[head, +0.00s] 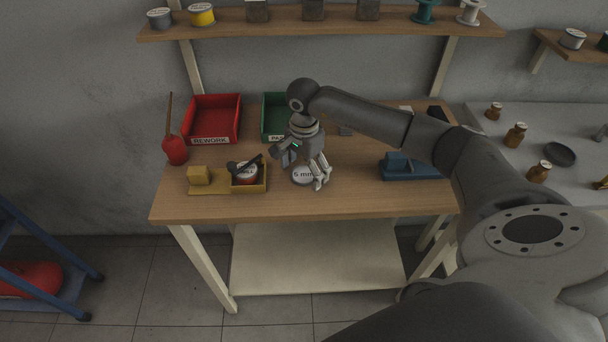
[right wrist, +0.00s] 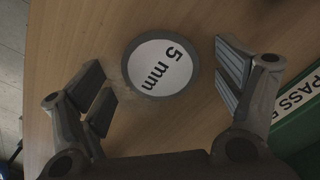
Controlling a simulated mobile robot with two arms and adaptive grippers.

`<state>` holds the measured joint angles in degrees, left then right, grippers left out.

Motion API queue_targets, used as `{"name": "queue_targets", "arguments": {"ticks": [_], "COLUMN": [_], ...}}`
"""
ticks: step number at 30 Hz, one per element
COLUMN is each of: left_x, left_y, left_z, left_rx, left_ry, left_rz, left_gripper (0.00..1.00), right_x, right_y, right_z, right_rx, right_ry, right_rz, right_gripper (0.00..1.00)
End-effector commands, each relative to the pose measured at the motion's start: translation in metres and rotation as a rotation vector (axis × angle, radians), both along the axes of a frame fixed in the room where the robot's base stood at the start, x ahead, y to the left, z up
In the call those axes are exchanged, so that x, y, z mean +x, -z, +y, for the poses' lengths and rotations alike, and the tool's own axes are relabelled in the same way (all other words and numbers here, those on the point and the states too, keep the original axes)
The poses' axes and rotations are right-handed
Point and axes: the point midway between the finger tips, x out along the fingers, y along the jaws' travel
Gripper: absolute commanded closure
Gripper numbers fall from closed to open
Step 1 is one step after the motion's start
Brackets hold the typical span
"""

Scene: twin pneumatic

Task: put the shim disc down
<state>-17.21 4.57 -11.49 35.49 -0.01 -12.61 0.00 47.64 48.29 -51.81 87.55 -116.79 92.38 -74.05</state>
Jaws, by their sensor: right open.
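The shim disc (head: 302,175) is a grey disc with a white face marked "5 mm". It lies flat on the wooden workbench (head: 350,200), right of the small yellow tray. In the right wrist view the disc (right wrist: 160,65) lies between the two fingers, with a gap on each side. My right gripper (head: 305,170) is open just over the disc and appears not to touch it; its fingers also show in the right wrist view (right wrist: 163,88). My left gripper is not in view.
A yellow tray (head: 214,189) with a yellow block and a dark-handled item is left of the disc. A red REWORK bin (head: 211,140) and a green PASS bin (head: 272,134) stand behind. A blue fixture (head: 410,172) is at the right. The bench front is clear.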

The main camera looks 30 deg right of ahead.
Motion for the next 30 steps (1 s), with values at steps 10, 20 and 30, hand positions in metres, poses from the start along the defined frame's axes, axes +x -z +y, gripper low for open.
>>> {"name": "queue_targets", "arguments": {"ticks": [10,20,30], "left_x": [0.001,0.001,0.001], "left_y": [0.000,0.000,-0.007], "left_z": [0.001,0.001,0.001], "left_rx": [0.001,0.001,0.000], "left_ry": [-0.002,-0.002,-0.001], "left_rz": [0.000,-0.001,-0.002], "left_gripper": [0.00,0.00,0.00], "right_x": [0.000,0.000,0.002], "right_y": [0.000,0.000,-0.012], "right_z": [0.000,0.000,0.000], "right_rx": [0.000,0.000,0.001], "right_ry": [0.000,0.000,0.000], "right_rz": [0.000,-0.001,-0.005], "right_gripper": [0.42,0.66,0.66]}}
